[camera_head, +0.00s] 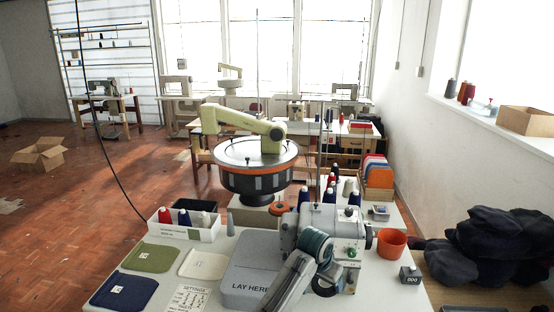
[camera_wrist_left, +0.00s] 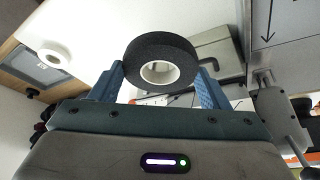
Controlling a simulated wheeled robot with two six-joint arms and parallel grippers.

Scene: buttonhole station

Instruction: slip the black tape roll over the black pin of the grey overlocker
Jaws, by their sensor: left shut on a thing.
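The black tape roll (camera_wrist_left: 160,68) has a white core and sits between the blue fingers of my left gripper (camera_wrist_left: 161,76) in the left wrist view. The fingers are shut on its two sides and its hole faces the camera. In the head view my left gripper (camera_head: 316,246) is in front of the grey overlocker (camera_head: 345,228) and covers part of it. The tape roll cannot be made out clearly there. I cannot pick out the black pin with certainty in either view. My right gripper is not in view.
A grey "LAY HERE" plate (camera_head: 247,287) lies left of the overlocker. An orange cup (camera_head: 391,243) and a small dark block (camera_head: 410,275) stand to its right. Green (camera_head: 152,257) and blue (camera_head: 124,290) cloth pieces lie at the left, near a white spool box (camera_head: 184,231).

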